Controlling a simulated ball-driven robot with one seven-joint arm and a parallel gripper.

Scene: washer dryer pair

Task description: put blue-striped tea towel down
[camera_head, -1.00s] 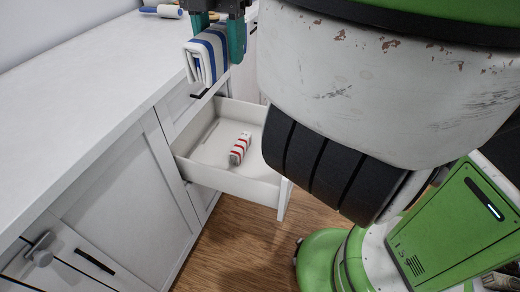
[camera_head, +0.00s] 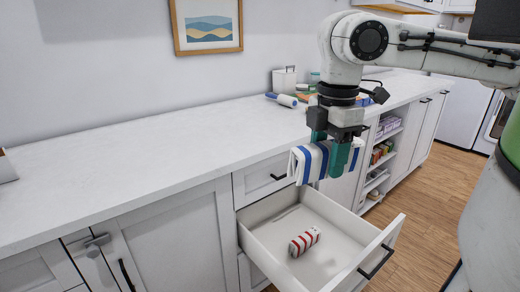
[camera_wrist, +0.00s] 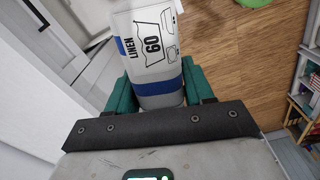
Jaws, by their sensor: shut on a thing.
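The blue-striped tea towel (camera_head: 308,163) is a folded white roll with blue stripes. My gripper (camera_head: 331,155) is shut on it, with teal fingers on either side, and holds it above the open drawer (camera_head: 259,231). In the wrist view the towel (camera_wrist: 151,52) shows a printed label reading "LINEN 60", and my gripper (camera_wrist: 157,85) grips it between both fingers. A red-striped folded cloth (camera_head: 304,242) lies in the drawer. The towel is apart from the drawer and the counter.
A white countertop (camera_head: 150,150) runs along the wall, mostly clear on the left. A lint roller (camera_head: 287,100) and a white container (camera_head: 284,80) stand at its back. Open shelves (camera_head: 381,152) hold packages on the right. The drawer front (camera_head: 385,250) juts out over the wood floor.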

